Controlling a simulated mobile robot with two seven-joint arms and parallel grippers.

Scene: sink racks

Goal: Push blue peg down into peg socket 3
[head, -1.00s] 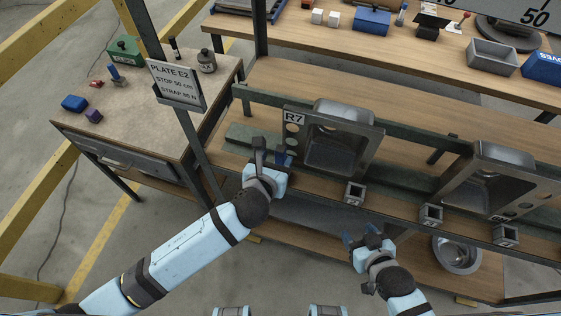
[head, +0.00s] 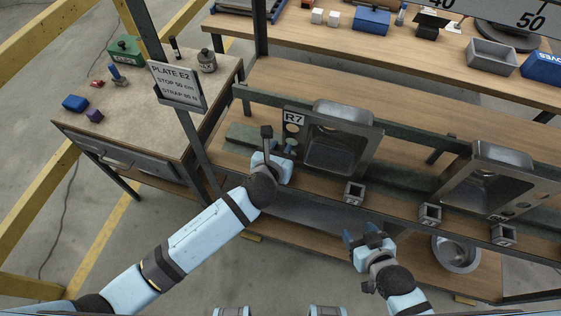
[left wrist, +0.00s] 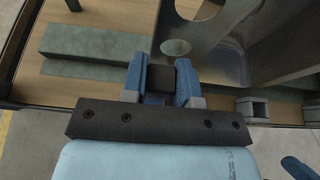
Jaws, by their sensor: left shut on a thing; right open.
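My left gripper (head: 288,149) is in front of the left sink panel marked R7. In the left wrist view its blue fingers (left wrist: 161,84) are shut on a dark grey block (left wrist: 162,72); I cannot tell whether this is the blue peg. My right gripper (head: 359,239) is open, below the front rail. Three square grey sockets stand along the rail: a left one (head: 354,192), a middle one (head: 430,214) and a right one (head: 504,235). Their labels are too small to read. I see no clear blue peg in any of them.
The left sink panel (head: 374,141) and right sink panel (head: 545,190) stand behind the sockets. A post with a plate sign (head: 176,84) rises left of my left gripper. A side table (head: 150,110) holds small items. A round metal bowl (head: 457,252) sits on the lower shelf.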

